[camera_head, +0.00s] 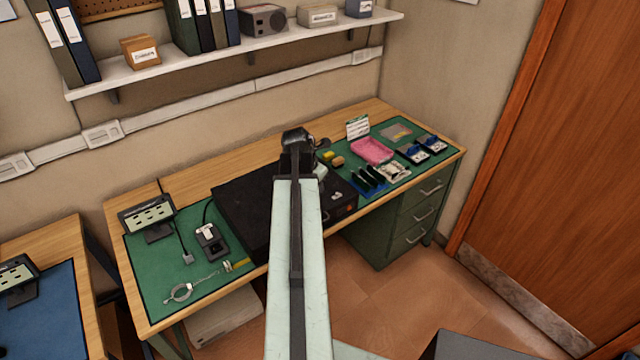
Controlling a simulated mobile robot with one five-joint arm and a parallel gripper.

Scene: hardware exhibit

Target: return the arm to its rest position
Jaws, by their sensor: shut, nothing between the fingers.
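My arm (299,265) reaches up the middle of the picture from the bottom edge, out over the green-matted workbench. My gripper (305,140), at its dark far end, is shut and empty. Its fingers are small and hard to make out against the bench. The arm's end shows in front of a black case (241,212) and covers part of it. I cannot tell how high the gripper is above the bench.
The workbench (185,318) holds a small display (148,216), a black device (211,242), a pink tray (372,150) and blue-and-white parts (413,154). A shelf (140,75) with binders hangs above. A drawer unit (405,225) stands below; a wooden door (565,170) is right. Floor (385,300) shows between.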

